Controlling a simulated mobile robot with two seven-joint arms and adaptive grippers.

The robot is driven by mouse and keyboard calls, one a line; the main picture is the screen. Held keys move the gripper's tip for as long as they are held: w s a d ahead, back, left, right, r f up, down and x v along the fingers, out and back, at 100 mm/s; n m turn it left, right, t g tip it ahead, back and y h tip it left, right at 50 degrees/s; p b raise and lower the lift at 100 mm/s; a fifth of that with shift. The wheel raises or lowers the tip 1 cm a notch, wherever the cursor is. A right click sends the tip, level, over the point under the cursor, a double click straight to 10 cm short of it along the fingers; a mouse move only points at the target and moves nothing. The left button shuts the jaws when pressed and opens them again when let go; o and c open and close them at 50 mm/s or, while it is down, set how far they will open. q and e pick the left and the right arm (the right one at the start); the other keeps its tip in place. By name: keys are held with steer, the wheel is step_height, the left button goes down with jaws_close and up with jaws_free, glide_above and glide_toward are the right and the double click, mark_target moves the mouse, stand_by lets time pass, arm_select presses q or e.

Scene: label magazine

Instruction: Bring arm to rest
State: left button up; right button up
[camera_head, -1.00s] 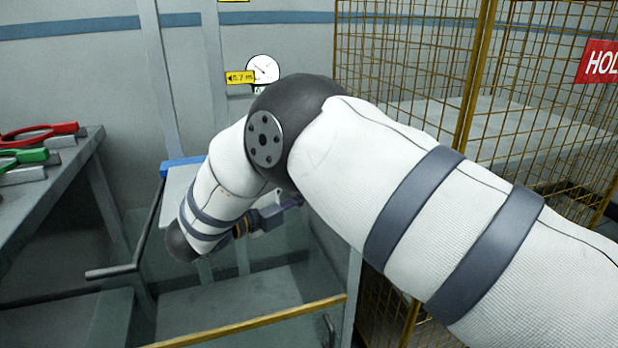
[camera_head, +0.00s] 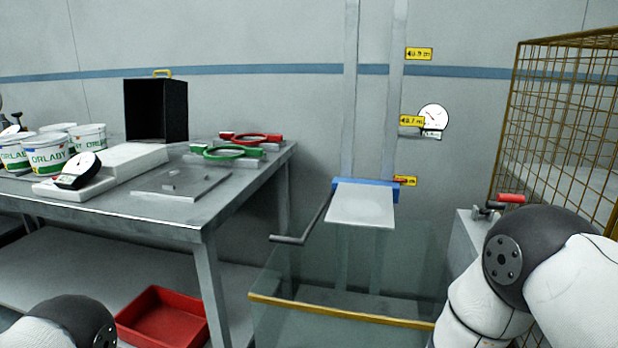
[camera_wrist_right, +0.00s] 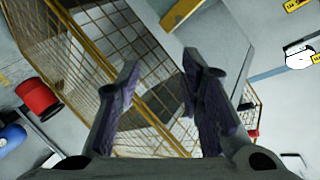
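My right arm (camera_head: 545,265) is bent at the lower right of the head view, and its gripper is out of that picture. In the right wrist view my right gripper (camera_wrist_right: 161,62) has its two fingers apart with nothing between them. Behind the fingers are the yellow mesh cage and grey surfaces, none touching them as far as I can see. A rounded part of my left arm (camera_head: 62,322) shows at the lower left of the head view. My left gripper is not in view.
A grey table (camera_head: 235,205) at left holds white tubs (camera_head: 48,155), a black box (camera_head: 156,110) and red and green ring-shaped tools (camera_head: 235,152). A red bin (camera_head: 163,318) sits below. A crank lift (camera_head: 360,205) stands mid-view. A mesh cage (camera_head: 565,120) is at right.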

steer(key=s+a+f+n+g+y, duration=0.25)
steer(key=s+f+n+y, duration=0.2)
steer(key=s+f, duration=0.4)
steer(key=s+a+f+n+g+y, duration=0.1)
steer(key=s+f+n+g+y, duration=0.35)
steer(key=s, duration=0.75)
arm_select(q)
steer(key=shift+w+r+t+p, duration=0.5)
steer(key=shift+w+r+p, duration=0.35)
steer(key=shift+r, duration=0.35)
arm_select(e)
steer(key=s+a+n+g, duration=0.2)
steer(key=s+n+g, duration=0.1)
steer(key=s, duration=0.9)
steer(key=s+a+n+g+y, duration=0.1)
steer(key=s+a+n+g, duration=0.1)
steer(key=s, duration=1)
steer(key=n+g, duration=0.1)
steer(key=n, duration=0.1)
steer(key=shift+r+n, duration=0.35)
steer(key=shift+n, duration=0.05)
